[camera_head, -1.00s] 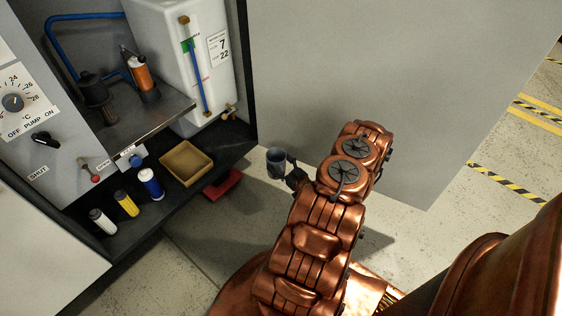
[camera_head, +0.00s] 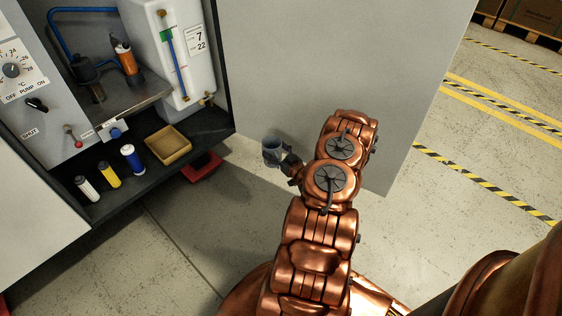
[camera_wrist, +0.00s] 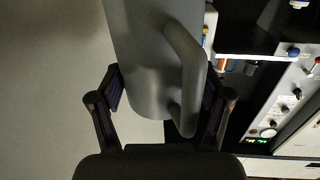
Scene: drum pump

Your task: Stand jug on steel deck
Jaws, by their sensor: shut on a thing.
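The grey jug (camera_head: 271,151) is in my gripper (camera_head: 288,162), held clear of the floor in front of the grey cabinet door. In the wrist view the jug (camera_wrist: 145,70) fills the space between the two dark fingers of my gripper (camera_wrist: 160,108), with its curved handle toward the right finger. The exact finger contact is partly hidden behind the handle. The steel deck (camera_head: 140,94) is inside the open cabinet at the upper left, well apart from the jug. An orange-bodied bottle or pump stands on it.
A white tank (camera_head: 190,70) with a blue sight tube stands right of the deck. A tan tray (camera_head: 168,146) and several small bottles sit on the dark lower shelf. A red object (camera_head: 202,167) lies below. The open door (camera_head: 330,70) is close behind the jug.

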